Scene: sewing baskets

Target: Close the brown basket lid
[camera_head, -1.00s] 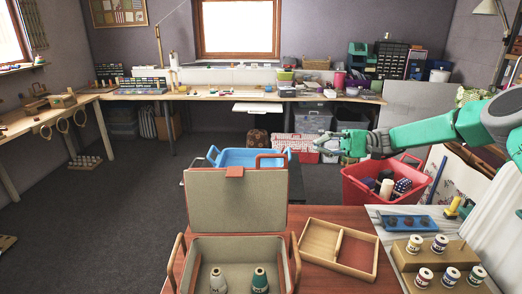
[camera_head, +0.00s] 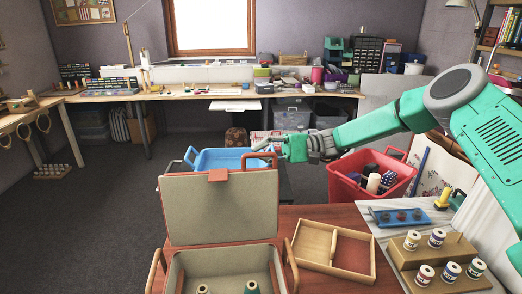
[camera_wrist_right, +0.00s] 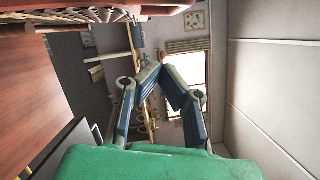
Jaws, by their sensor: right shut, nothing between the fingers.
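The brown basket (camera_head: 222,255) stands at the front of the red-brown table, with its lid (camera_head: 222,208) raised and roughly upright at the far side. A brown tab (camera_head: 218,175) sits at the lid's top edge. Inside the basket are a white spool (camera_head: 203,289) and a green spool (camera_head: 251,287), both cut off by the picture's edge. My right gripper (camera_head: 254,149) is by the lid's upper right corner, seemingly beyond it; contact cannot be told. In the right wrist view its fingers (camera_wrist_right: 160,70) converge at the tips with nothing between them. My left gripper is out of view.
A blue basket (camera_head: 217,159) lies behind the lid. A red bin (camera_head: 345,188) with spools stands right of it. A wooden tray (camera_head: 314,240), a blue tray (camera_head: 398,217) and a spool rack (camera_head: 425,254) occupy the right. Open floor (camera_head: 90,220) lies left.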

